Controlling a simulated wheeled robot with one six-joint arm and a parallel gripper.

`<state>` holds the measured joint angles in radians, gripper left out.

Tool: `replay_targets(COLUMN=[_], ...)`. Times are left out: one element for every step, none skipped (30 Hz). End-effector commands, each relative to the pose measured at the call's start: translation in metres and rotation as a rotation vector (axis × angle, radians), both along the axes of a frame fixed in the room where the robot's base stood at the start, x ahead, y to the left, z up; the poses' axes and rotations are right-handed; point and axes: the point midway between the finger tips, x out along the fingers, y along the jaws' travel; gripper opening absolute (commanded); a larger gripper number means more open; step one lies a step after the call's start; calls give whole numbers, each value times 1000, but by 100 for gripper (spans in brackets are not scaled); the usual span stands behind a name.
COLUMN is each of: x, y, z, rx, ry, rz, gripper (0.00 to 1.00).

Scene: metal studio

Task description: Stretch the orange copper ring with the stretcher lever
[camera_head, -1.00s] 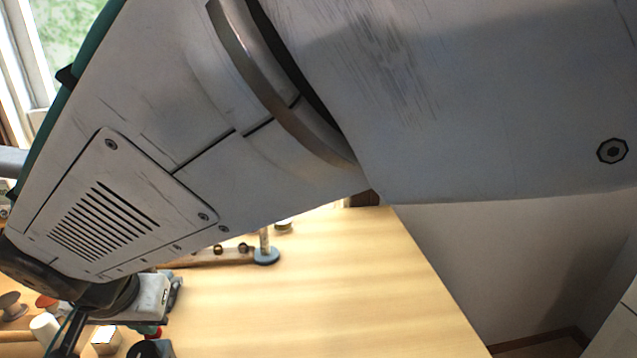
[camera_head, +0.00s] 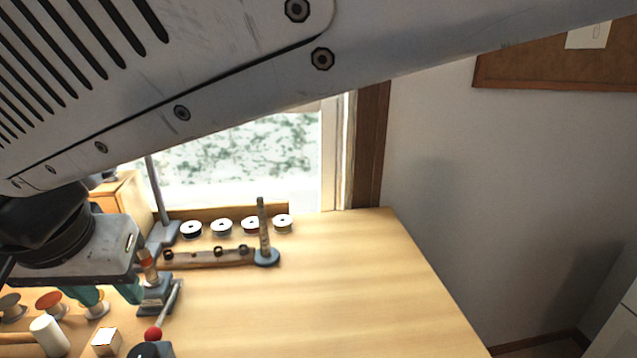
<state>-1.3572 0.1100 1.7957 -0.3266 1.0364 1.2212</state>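The stretcher (camera_head: 155,294) is a small grey device with an upright post at the left of the bench, partly hidden by my gripper. Its lever (camera_head: 172,305) slants down toward the viewer and ends in a red ball (camera_head: 153,334). An orange band, apparently the copper ring (camera_head: 146,263), is around the post, close to the gripper's right side; its exact seating is unclear. My gripper (camera_head: 108,294) has teal fingers that point down and stand apart, with nothing visible held between them. It is left of the lever and does not appear to touch it.
A wooden bar with dark rings (camera_head: 208,258) and a ring mandrel (camera_head: 263,232) stand behind right. Several spools (camera_head: 221,228) line the back. A white cylinder (camera_head: 49,336), a small block (camera_head: 107,341) and a dark round-topped item (camera_head: 150,349) are in front. The bench's right side (camera_head: 350,300) is clear.

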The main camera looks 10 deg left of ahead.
Motion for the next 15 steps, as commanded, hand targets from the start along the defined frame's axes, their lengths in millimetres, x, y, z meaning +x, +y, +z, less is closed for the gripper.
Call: replay_targets(x=[5,9,12,15,17,20,21,22,23,24,25,27,28,30,32], y=[-1,-1,0,0,0,0,0,0,1,2,3,4,5,6,7], z=[-15,-24,-36,-44,-51,-58,-63,-67,-71,-75,-78,-83,-87,-92,-98], rx=[-13,-17,-23,-27,-29,-32,-34,-35,-36,-37,-38,-37,-37,-37,-38], ry=[-7,-15,-24,-32,-40,-49,-54,-59,-62,-63,-64,-63,-63,-63,-62], rz=[57,103,165,209,248,291,317,337,354,361,362,361,361,361,359], gripper=[44,44,44,44,44,44,44,44,44,44,44,44,44,44,44])
